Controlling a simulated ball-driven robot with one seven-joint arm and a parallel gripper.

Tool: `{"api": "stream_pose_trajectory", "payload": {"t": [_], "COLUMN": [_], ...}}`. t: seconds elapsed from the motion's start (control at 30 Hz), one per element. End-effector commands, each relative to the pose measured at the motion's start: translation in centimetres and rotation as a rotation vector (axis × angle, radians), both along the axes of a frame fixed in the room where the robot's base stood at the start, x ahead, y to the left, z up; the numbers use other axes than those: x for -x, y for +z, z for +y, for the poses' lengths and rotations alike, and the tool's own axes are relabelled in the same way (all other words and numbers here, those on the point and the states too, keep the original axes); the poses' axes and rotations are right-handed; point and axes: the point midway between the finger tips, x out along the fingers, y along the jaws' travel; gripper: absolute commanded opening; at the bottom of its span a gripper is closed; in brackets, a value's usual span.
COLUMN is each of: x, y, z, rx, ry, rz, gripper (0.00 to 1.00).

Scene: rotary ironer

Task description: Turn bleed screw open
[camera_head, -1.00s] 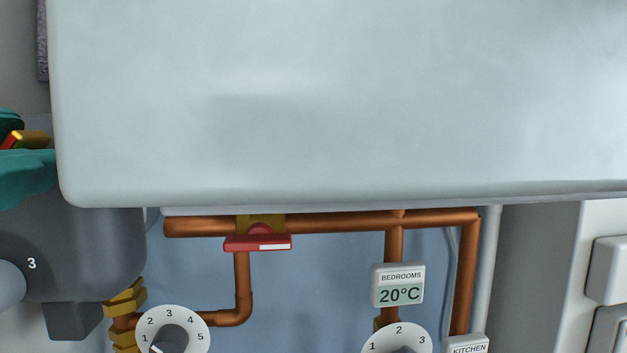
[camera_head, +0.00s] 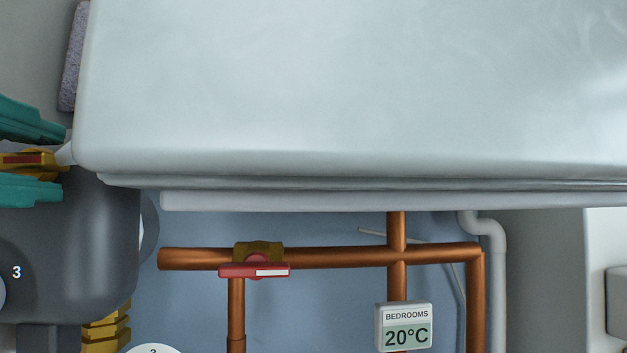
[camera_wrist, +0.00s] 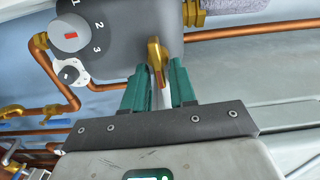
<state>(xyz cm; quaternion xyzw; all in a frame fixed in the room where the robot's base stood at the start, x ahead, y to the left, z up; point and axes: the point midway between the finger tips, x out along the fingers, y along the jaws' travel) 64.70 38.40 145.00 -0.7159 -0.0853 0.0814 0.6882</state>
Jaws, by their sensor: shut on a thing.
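A brass winged piece with a red stripe, which I take for the bleed screw (camera_head: 28,161), shows at the left edge of the head view, beside a pale cone at the corner of the large white casing (camera_head: 350,90). My gripper (camera_head: 50,162) has teal fingers above and below this piece and is shut on it. In the wrist view the brass screw (camera_wrist: 156,55) stands upright between the fingertips of my gripper (camera_wrist: 159,80), in front of the dark grey tank. The screw's seat is hidden.
The grey tank (camera_head: 85,250) is close below my gripper. Copper pipes (camera_head: 340,257) with a red-handled valve (camera_head: 255,270) run under the casing. A thermostat labelled BEDROOMS (camera_head: 404,327) is lower right. A purple-grey rough block (camera_head: 72,60) is upper left.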

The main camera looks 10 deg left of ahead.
Motion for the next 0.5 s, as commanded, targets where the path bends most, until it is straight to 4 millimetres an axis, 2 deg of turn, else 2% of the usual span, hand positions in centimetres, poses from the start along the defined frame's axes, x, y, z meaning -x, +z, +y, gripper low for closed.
{"api": "stream_pose_trajectory", "payload": {"t": [0.5], "x": [-0.03], "y": [-0.19], "z": [-0.09], "rx": [-0.054], "ry": [-0.003], "rz": [0.017], "gripper": [0.0]}}
